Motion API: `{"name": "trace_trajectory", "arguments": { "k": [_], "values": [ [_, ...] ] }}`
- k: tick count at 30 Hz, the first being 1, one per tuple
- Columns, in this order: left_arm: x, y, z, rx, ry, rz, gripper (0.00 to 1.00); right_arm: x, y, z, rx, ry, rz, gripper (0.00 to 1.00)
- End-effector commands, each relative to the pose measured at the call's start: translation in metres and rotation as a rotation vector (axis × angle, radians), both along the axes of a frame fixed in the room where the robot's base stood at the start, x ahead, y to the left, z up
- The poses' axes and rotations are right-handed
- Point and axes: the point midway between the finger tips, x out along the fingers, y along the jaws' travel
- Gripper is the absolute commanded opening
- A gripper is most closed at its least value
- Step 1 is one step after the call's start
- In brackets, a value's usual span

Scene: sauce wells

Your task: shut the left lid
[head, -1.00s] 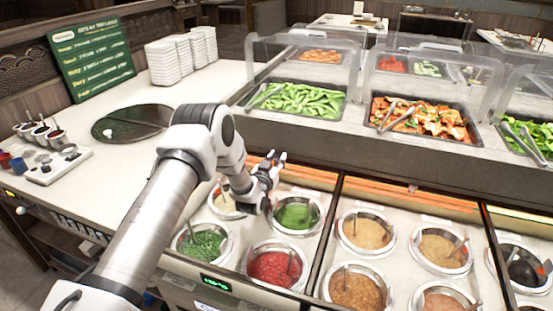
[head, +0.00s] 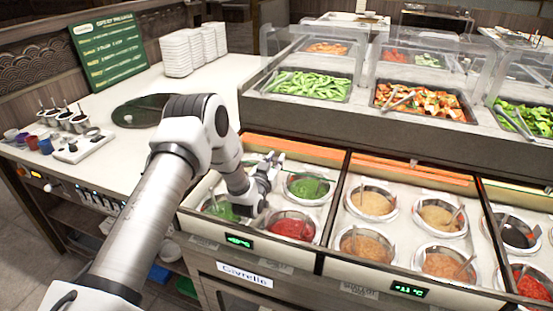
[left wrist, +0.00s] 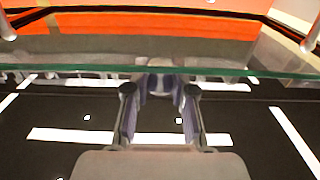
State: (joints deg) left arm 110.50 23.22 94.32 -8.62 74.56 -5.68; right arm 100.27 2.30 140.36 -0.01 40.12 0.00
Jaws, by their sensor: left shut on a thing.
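The left lid (left wrist: 75,71) is clear; its greenish glass edge crosses the left wrist view. In the head view its outline is too faint to tell its angle. My left gripper (head: 270,166) is above the left section of wells, beside the dark green sauce well (head: 308,187) and behind the red sauce well (head: 292,228). In the left wrist view its fingers are closed around a small greyish handle (left wrist: 160,84) at the glass edge. My arm hides part of the bright green well (head: 219,208). My right gripper is not in view.
The neighbouring section holds brown and tan sauce wells (head: 371,202). A raised food counter with clear guards (head: 312,45) stands behind. The white counter (head: 80,110) at left bears stacked white dishes (head: 178,56), a dark round plate (head: 140,110) and small cups.

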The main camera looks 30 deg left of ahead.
Motion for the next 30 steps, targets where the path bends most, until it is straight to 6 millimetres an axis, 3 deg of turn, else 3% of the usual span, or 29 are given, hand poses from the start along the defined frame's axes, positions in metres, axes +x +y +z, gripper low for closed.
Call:
{"name": "trace_trajectory", "arguments": {
  "k": [7,8,10,22,30],
  "values": [
    [-0.001,-0.001,-0.002,-0.001,0.003,-0.001,0.0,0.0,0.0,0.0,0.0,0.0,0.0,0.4],
    [-0.001,-0.001,-0.002,-0.001,0.003,-0.001,0.27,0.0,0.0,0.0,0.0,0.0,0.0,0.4],
    [-0.001,0.0,-0.002,-0.001,0.003,-0.001,0.5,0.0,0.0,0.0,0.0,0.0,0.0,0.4],
    [0.0,0.0,0.007,-0.002,0.003,0.0,0.5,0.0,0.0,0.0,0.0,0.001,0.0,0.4],
    [0.0,0.0,0.067,-0.002,0.0,0.0,0.5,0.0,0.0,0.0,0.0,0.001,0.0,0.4]
  ]
}}
